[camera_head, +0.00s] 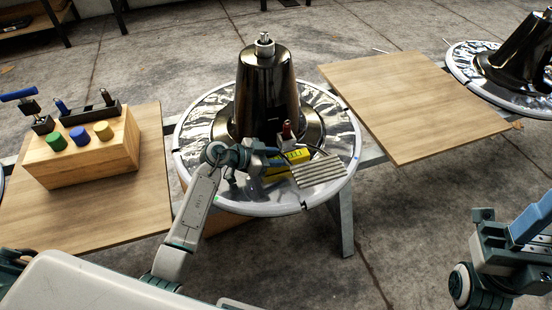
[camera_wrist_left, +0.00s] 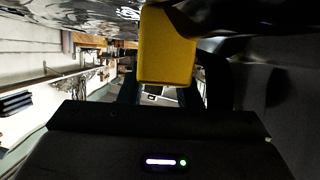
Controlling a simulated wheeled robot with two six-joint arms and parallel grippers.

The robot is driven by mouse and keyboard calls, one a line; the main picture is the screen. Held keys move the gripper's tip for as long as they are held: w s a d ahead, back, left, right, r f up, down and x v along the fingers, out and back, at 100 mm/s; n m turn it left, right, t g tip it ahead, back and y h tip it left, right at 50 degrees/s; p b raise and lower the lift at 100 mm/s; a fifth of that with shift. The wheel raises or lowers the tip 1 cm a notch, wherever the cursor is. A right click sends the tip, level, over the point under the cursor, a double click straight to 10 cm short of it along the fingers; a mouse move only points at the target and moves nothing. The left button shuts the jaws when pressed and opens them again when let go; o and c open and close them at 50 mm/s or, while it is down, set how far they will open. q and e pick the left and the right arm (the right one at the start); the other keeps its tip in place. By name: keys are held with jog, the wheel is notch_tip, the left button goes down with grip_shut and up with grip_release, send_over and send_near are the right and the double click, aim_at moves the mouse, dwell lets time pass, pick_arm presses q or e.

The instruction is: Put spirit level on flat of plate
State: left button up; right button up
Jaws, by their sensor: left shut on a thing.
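The yellow spirit level (camera_head: 297,155) is at the front right of the round metal plate (camera_head: 192,165), beside the dark cone (camera_head: 266,95). My left gripper (camera_head: 279,158) is shut on it. Its yellow end shows between the fingers in the left wrist view (camera_wrist_left: 167,48). My arm hides part of the level in the head view. I cannot tell whether the level touches the plate. My right gripper (camera_head: 530,225) is at the right edge, partly out of frame and away from the plate; its jaw opening is unclear.
A grey ribbed piece (camera_head: 318,172) and a red-topped object (camera_head: 287,130) are close to the level. A wooden block (camera_head: 85,155) with coloured knobs stands on the left board. The right wooden board (camera_head: 410,105) is bare. Another plate with a cone (camera_head: 520,60) is at far right.

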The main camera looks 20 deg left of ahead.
pick_arm(q)
jog(key=shift+w, duration=0.15)
jog(key=o, duration=1.1)
jog(key=shift+f, duration=0.15)
